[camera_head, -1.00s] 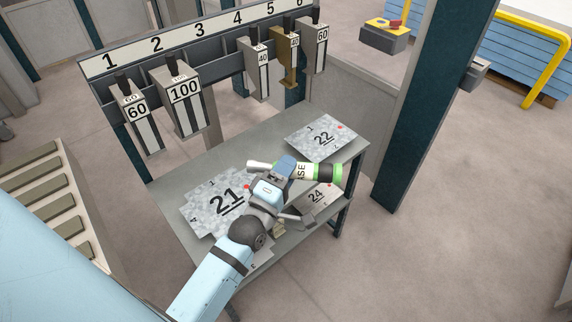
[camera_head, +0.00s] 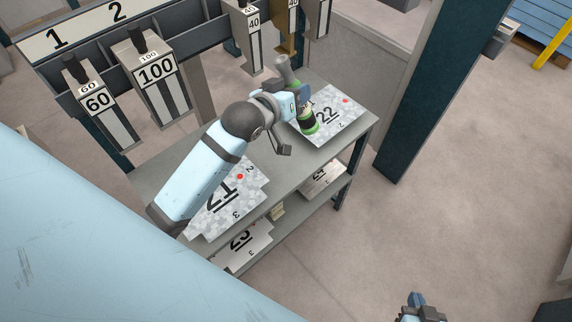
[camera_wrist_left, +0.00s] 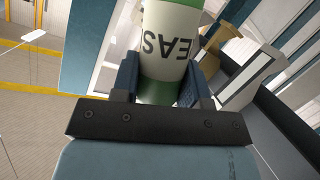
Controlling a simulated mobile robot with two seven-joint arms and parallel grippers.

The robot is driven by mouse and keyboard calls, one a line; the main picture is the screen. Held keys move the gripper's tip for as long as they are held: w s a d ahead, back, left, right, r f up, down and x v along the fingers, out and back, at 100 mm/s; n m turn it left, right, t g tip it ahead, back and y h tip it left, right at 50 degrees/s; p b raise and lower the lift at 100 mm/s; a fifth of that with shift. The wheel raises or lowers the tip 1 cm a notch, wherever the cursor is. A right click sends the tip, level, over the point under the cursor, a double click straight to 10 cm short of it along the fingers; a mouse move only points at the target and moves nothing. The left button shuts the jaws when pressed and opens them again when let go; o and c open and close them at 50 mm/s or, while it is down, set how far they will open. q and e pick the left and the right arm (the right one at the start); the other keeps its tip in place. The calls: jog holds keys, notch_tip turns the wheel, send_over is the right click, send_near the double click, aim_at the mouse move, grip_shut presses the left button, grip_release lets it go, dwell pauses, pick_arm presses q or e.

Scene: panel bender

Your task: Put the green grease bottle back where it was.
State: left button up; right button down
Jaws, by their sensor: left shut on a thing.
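The green grease bottle (camera_head: 308,122) has a green body, a pale label and a grey nozzle top.
The grey table (camera_head: 285,165) carries sheet 22 (camera_head: 345,108) and sheet 21 (camera_head: 235,200); more sheets lie on its lower shelf. A numbered rack (camera_head: 150,30) with hanging tools marked 60 (camera_head: 100,104) and 100 (camera_head: 156,72) stands behind. A dark post (camera_head: 428,95) stands to the right.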

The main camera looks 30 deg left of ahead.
pick_arm(q)
jog(key=shift+w+a+m+g+y, duration=0.15)
jog(key=shift+a+m+g+y, duration=0.2)
jog(key=shift+m, duration=0.45)
jog(key=shift+w+a+m+y+b, duration=0.1)
jog(key=shift+a+m+y+b, duration=0.2)
jog(key=shift+a+m, duration=0.4)
notch_tip(320, 180, down, 20)
jog(key=shift+r, duration=0.15)
jog(key=shift+a+g, duration=0.1)
jog(key=shift+g, duration=0.15)
jog(key=o, duration=1)
